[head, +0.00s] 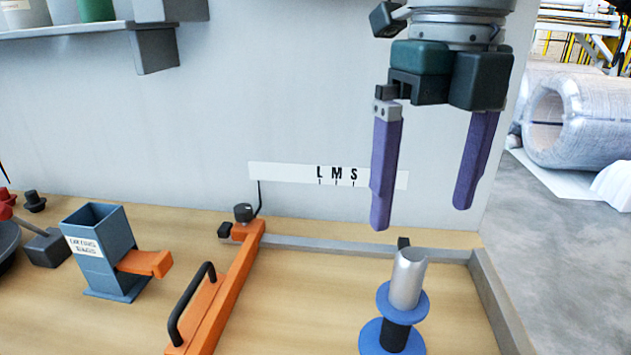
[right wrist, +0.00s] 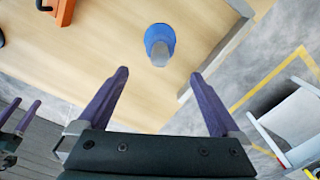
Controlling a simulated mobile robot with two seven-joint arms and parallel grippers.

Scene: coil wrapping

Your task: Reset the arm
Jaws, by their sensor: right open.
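My right gripper (head: 421,218) hangs at the upper right in the head view, its two purple fingers pointing down and wide apart. It is open and empty, above a blue spool (head: 402,303) with a silver cylinder (head: 408,277) on top, with a clear gap between. In the right wrist view the fingers of the right gripper (right wrist: 159,72) show apart, and the blue spool (right wrist: 160,36) stands beyond their tips. My left gripper (right wrist: 20,116) shows only at the left edge of the right wrist view, with its two purple fingers apart and nothing seen between them.
An orange bar with a black handle (head: 192,303) lies left of the spool. A blue-grey bin (head: 100,250) stands further left. A grey rail edges the wooden table (head: 290,300). A wall with a white LMS strip (head: 282,174) stands behind. Large wrapped coils (head: 580,122) lie right.

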